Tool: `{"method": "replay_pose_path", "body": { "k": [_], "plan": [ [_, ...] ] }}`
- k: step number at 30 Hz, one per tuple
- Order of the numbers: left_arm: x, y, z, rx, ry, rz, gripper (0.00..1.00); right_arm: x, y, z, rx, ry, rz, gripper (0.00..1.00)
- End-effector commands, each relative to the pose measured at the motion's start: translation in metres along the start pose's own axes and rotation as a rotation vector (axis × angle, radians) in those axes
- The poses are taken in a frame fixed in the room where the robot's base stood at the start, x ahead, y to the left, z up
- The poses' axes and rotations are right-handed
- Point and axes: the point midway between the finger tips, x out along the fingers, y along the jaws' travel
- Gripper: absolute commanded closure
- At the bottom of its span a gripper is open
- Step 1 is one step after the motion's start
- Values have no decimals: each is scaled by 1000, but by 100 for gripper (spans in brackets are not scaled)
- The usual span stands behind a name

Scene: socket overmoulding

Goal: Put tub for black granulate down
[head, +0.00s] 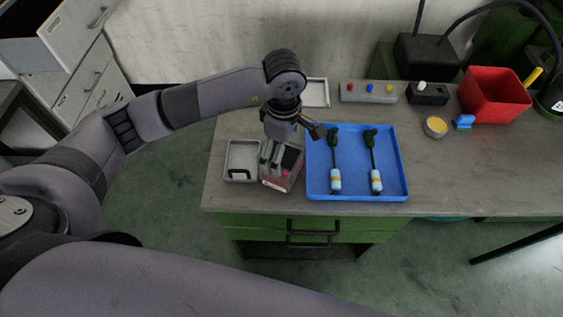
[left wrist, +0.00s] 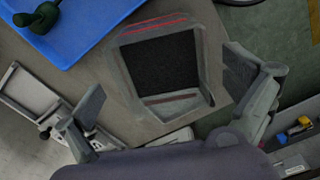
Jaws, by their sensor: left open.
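The tub for black granulate (head: 282,184) stands on the worktop near its front edge, left of the blue tray, in the head view. In the left wrist view the tub (left wrist: 205,62) is a greyish box with a reddish edge, and black granulate (left wrist: 162,62) shows inside it. My left gripper (head: 274,154) is over the tub and partly hides it in the head view. In the left wrist view the left gripper (left wrist: 166,98) is open, with one finger on each side of the tub and visible gaps between. My right gripper is out of sight.
A blue tray (head: 395,187) with two green-handled, light-blue-ended parts lies right of the tub. A grey tray (head: 230,165) is close on the left. A button box (head: 368,92), a red bin (head: 493,95) and a small bowl (head: 435,127) stand farther back. Clear worktop lies right of the blue tray.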

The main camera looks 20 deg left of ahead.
Motion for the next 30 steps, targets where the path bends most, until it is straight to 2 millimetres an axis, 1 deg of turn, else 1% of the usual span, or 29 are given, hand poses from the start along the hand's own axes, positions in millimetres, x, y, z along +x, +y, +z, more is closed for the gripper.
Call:
{"method": "replay_pose_path", "body": {
  "k": [5, 7, 11, 13, 16, 19, 24, 30],
  "plan": [
    [10, -1, 0, 1, 0, -1, 0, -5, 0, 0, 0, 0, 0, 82],
    [17, -2, -1, 0, 0, -5, 0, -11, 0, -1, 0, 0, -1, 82],
    [36, -4, -4, -1, 0, -6, 0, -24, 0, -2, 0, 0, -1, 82],
    [47, -2, -3, 0, -1, -4, 0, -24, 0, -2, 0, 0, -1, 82],
    [57, -2, -3, 0, -2, -2, 0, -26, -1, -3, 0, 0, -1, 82],
    [60, -1, -4, 0, 0, 0, 0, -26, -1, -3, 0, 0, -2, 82],
    [61, -1, -4, 1, -1, 0, 0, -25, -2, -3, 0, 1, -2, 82],
    [60, -1, -4, 1, -1, 0, 13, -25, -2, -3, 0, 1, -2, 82]
  ]
}}
